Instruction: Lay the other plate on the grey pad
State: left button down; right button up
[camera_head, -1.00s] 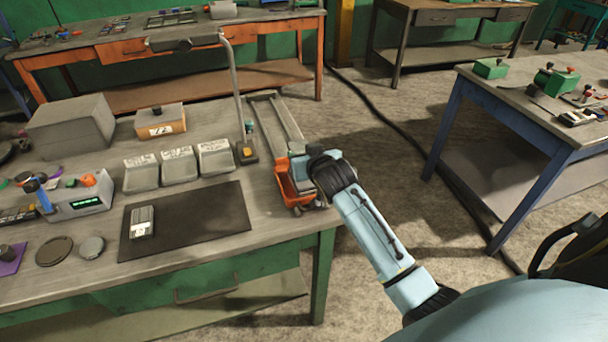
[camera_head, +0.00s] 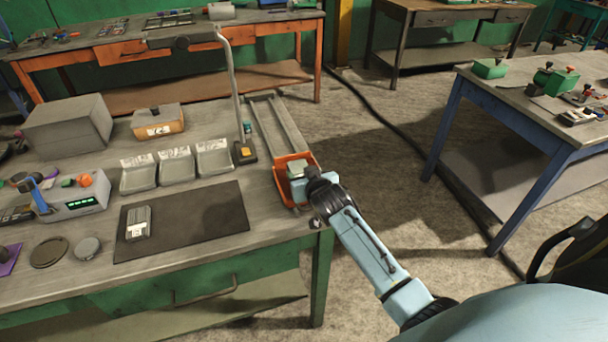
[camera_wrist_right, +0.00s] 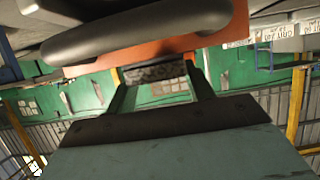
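The dark grey pad (camera_head: 200,222) lies flat on the bench. One small grey plate (camera_head: 138,223) with a pale label lies on its left part. An orange tray (camera_head: 284,184) sits at the bench's right end. A pale grey-green piece (camera_head: 297,168) shows in it; I cannot tell if it is the other plate. My right gripper (camera_head: 306,180) is at the tray, fingertips hidden in the head view. In the right wrist view its fingers (camera_wrist_right: 158,80) are spread apart below an orange edge (camera_wrist_right: 160,50), with a dark speckled surface between the tips. My left gripper is not in view.
Several grey bins (camera_head: 176,165) stand behind the pad. A lamp post (camera_head: 233,90) rises beside the tray. A device with a green display (camera_head: 80,203) and round discs (camera_head: 48,252) are left of the pad. The pad's middle and right are clear.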

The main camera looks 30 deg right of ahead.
jog(key=o, duration=0.4)
jog(key=shift+c, duration=0.2)
jog(key=shift+r, duration=0.1)
jog(key=shift+s+r, duration=0.1)
jog(key=shift+r, duration=0.05)
jog(key=p+v, duration=0.1)
jog(key=v, duration=1)
jog(key=shift+s+a+p, duration=0.15)
jog(key=shift+s+p, duration=0.25)
jog(key=shift+r, duration=0.1)
